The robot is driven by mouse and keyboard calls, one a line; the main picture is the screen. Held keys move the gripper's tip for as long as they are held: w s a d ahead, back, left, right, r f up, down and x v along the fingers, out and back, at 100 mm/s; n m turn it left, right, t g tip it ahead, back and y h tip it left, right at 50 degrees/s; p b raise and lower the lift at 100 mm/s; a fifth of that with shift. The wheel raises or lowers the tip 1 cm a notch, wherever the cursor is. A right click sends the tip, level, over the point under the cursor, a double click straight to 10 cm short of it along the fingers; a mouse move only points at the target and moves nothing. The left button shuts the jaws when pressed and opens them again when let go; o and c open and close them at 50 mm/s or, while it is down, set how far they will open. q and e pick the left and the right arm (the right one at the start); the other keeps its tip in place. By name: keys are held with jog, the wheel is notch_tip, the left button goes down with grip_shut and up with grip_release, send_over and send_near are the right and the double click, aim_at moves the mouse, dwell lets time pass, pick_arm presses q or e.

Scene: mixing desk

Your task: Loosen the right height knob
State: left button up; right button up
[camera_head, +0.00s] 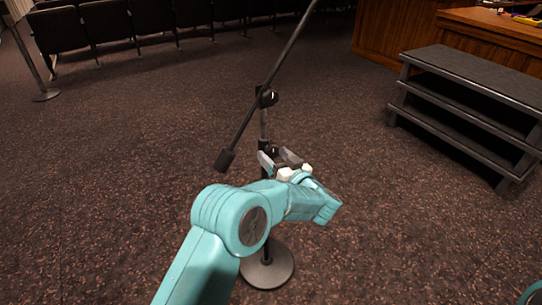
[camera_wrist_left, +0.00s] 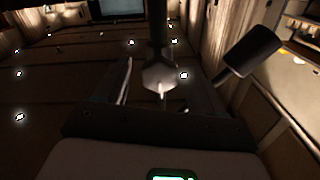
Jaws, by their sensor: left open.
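A black microphone stand (camera_head: 263,124) stands upright in front of me with a slanted boom. Its height knob (camera_head: 272,150) is a dark knob partway up the pole, below the boom's pivot knob (camera_head: 268,97). My left gripper (camera_head: 277,159) is open at the height knob, coming from the near side. In the left wrist view a grey faceted knob (camera_wrist_left: 159,76) shows between the two spread finger tips of the gripper (camera_wrist_left: 162,82), with a gap on each side. I cannot tell whether either finger touches it. My right gripper is out of view.
The boom's dark counterweight (camera_head: 225,160) hangs just left of the gripper; it also shows in the left wrist view (camera_wrist_left: 254,50). The stand's round base (camera_head: 267,265) is on the carpet. Dark steps (camera_head: 470,100) stand at right, chairs (camera_head: 110,22) at the back. Carpet around is clear.

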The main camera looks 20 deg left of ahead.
pick_arm(q)
jog(key=shift+x, duration=1)
jog(key=c, duration=1)
jog(key=n+b, duration=0.1)
jog(key=n, duration=0.2)
jog(key=shift+n, duration=0.7)
jog(key=o, duration=1)
jog(key=shift+d, duration=0.1)
